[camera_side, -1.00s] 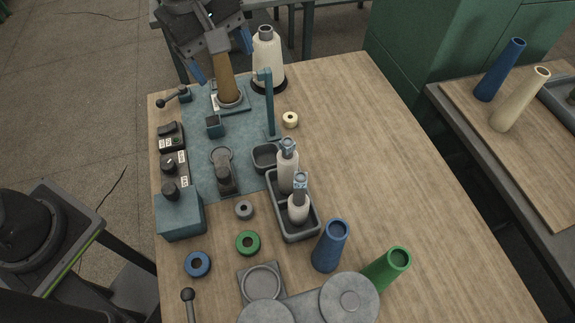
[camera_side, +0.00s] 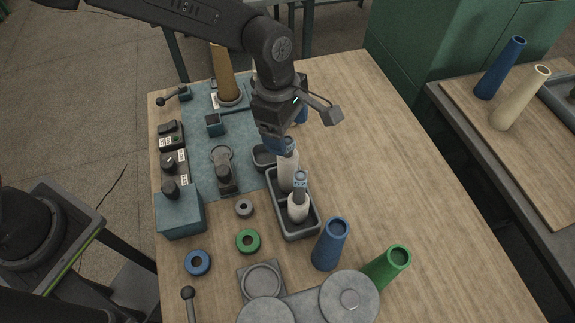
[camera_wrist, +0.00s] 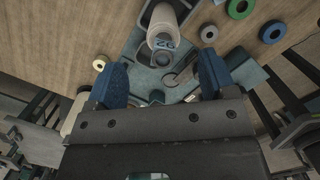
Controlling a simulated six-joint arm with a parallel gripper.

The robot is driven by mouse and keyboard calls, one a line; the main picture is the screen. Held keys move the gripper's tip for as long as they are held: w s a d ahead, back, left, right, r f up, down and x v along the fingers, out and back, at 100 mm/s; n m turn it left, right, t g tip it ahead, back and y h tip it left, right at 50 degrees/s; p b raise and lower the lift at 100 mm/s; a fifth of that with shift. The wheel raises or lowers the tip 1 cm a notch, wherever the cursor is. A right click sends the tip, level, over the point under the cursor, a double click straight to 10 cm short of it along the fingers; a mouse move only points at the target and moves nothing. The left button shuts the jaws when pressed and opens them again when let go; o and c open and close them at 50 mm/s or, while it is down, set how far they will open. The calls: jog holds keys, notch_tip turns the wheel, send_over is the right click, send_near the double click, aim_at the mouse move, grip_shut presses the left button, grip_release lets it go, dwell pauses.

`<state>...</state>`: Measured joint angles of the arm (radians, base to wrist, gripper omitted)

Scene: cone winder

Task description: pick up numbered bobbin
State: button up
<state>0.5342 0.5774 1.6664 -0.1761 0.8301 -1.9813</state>
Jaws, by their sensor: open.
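A blue cone (camera_side: 330,245) and a green cone (camera_side: 387,267) stand right of the tray. A green ring (camera_side: 248,242), a blue ring (camera_side: 198,263) and a grey ring (camera_side: 244,208) lie to its left. The wooden table's right side is clear.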

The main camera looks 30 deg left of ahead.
aim_at(287, 139)
jog(key=shift+s+d+f, duration=0.1)
jog(key=shift+d+f, duration=0.05)
jog(key=shift+f, duration=1.2)
jog(key=shift+s+d+f, duration=0.1)
jog(key=shift+d+f, duration=0.05)
jog(key=shift+f, duration=1.15)
jog(key=shift+c, duration=0.3)
jog(key=shift+w, duration=0.1)
jog(key=c, duration=0.9)
jog(key=shift+r, duration=0.15)
